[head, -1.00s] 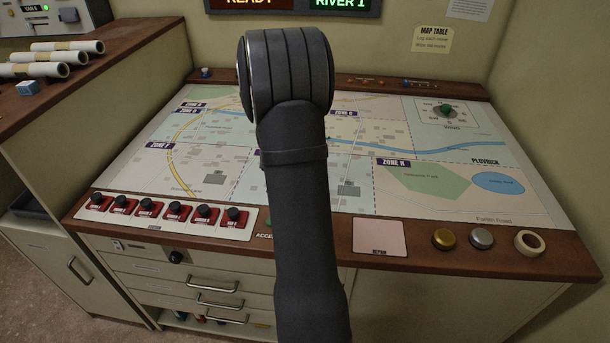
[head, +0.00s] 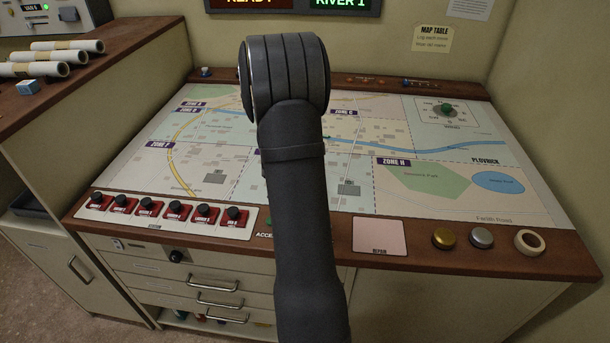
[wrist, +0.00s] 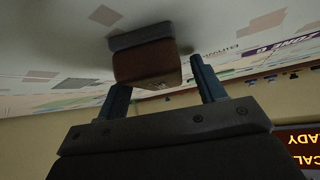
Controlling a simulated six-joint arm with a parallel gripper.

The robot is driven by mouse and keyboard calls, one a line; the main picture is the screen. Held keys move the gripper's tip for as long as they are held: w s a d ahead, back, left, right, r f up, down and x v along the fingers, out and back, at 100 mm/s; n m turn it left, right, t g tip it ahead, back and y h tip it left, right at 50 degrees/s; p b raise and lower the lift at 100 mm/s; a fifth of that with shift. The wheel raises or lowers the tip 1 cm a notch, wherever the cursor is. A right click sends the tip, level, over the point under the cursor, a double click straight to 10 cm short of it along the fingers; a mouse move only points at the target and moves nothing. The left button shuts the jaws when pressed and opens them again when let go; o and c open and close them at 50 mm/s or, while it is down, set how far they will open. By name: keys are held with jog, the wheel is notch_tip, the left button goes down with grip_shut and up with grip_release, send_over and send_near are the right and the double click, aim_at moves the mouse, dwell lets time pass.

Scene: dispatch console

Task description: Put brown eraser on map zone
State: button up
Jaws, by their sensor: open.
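The brown eraser (wrist: 148,64), a block with a grey layer along one side, shows in the wrist view with its grey side against the pale map (wrist: 215,15). My gripper (wrist: 159,74) is open, its two blue-grey fingers apart with the eraser between or just beyond their tips; I cannot tell which. No grip on it shows. A ZONE G label (wrist: 287,42) is printed on the map to the right of the eraser. In the head view my arm covers the middle of the map (head: 420,190), and the eraser and gripper are hidden behind it.
A row of red-based black switches (head: 170,212) lines the front left edge. A pink pad (head: 380,237), a gold button (head: 444,238), a silver button (head: 481,238) and a tape roll (head: 529,241) sit at the front right. Rolled papers (head: 60,57) lie on the left shelf.

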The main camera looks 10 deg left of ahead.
jog(key=shift+r, duration=0.25)
jog(key=v, duration=1.1)
jog(key=shift+o, duration=0.9)
jog(key=shift+s+a+r, duration=0.1)
jog(key=shift+s+r, duration=0.1)
jog(key=shift+r, duration=0.05)
jog(key=o, duration=0.6)
jog(key=shift+s+r, duration=0.1)
jog(key=shift+o, duration=0.2)
